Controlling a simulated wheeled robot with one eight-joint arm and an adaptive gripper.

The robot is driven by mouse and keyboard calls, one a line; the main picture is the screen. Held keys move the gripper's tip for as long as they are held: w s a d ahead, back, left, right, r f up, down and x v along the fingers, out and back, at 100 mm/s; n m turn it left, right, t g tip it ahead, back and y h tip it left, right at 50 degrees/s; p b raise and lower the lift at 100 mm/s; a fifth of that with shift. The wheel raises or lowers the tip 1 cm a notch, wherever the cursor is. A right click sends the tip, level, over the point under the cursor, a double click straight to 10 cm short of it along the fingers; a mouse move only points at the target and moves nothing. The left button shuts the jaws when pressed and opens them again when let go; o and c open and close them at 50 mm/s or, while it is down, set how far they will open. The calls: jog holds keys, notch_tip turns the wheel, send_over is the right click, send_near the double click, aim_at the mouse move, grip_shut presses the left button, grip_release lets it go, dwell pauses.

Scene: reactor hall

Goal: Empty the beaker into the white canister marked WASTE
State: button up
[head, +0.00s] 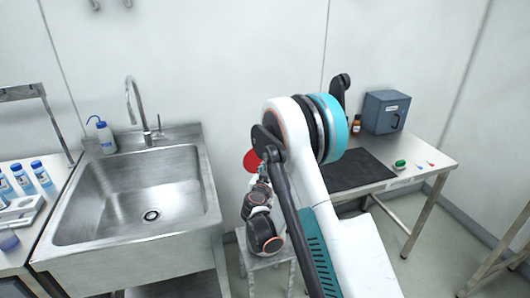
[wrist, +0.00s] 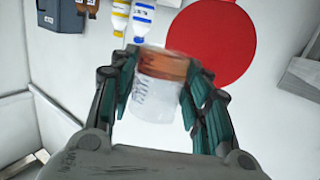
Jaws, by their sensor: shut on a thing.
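My gripper (wrist: 165,90) is shut on a clear beaker (wrist: 158,108) in the wrist view, with a finger on each side of it. Bottles in this view appear upside down, so the orange-brown contents seem to lie at the beaker's bottom. In the head view my arm hides the beaker, and the fingers cannot be made out. I cannot make out a white canister marked WASTE in either view.
A red disc (wrist: 212,42) is behind the beaker. White bottles (wrist: 143,20) and a brown bottle (wrist: 87,6) are near it. A steel sink (head: 140,195) is left. A table (head: 425,155) at right bears a dark mat (head: 365,170) and a blue-grey box (head: 386,112).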

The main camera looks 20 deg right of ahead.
jog(key=s+d+r+m+g+h+b, duration=0.1)
jog(key=d+r+m+g+h+b, duration=0.1)
jog(key=d+r+m+g+h, duration=0.2)
jog(key=shift+d+r+m+g+h, duration=0.2)
jog(key=shift+d+m+g+h, duration=1.6)
jog(key=shift+d+m+g, duration=1.15)
jog(key=shift+a+n+g, duration=0.35)
jog(key=shift+a+n, duration=0.1)
jog(key=shift+a, duration=0.15)
